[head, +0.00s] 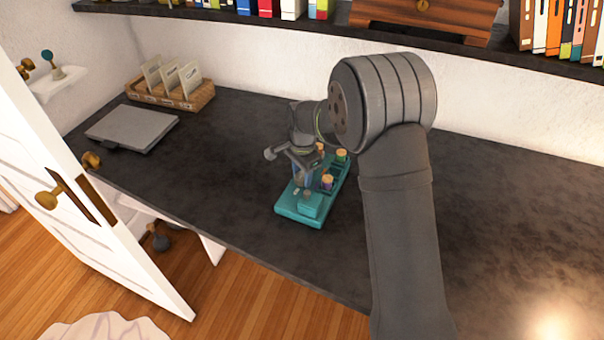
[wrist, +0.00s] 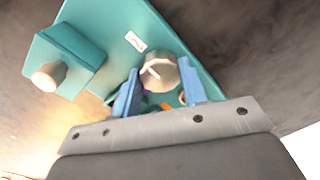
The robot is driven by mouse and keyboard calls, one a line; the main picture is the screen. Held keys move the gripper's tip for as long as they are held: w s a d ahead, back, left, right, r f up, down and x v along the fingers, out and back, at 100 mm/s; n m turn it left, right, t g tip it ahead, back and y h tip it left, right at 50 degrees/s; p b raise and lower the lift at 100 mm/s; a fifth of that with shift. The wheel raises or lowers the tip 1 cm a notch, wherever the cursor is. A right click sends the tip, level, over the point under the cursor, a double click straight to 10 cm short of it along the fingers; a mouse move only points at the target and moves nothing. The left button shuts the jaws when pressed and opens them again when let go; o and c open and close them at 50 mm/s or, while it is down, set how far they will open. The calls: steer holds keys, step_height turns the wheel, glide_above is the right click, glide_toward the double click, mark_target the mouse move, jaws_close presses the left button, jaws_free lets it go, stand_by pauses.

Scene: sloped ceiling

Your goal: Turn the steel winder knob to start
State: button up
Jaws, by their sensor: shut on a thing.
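The steel winder knob (wrist: 160,73) is a round grey knob with a pale line on its face, on the teal winder base (wrist: 90,15). My gripper (wrist: 158,70) is shut on the knob, with one blue finger on each side of it. In the head view my gripper (head: 302,172) reaches down over the teal base (head: 290,213), and the knob cannot be made out there. A raised teal block (wrist: 68,50) on the base carries a small pale knob (wrist: 48,76), apart from my fingers.
The dark worktop (head: 500,210) is clear on the right.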

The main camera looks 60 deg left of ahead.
steer(key=o, duration=1)
steer(key=shift+c, duration=0.2)
steer(key=shift+r, duration=0.1)
step_height(320, 180, up, 17)
steer(key=shift+d+r, duration=0.15)
steer(key=shift+d, duration=0.05)
steer(key=f, duration=1.7)
steer(key=shift+a+f, duration=0.2)
steer(key=shift+f, duration=0.05)
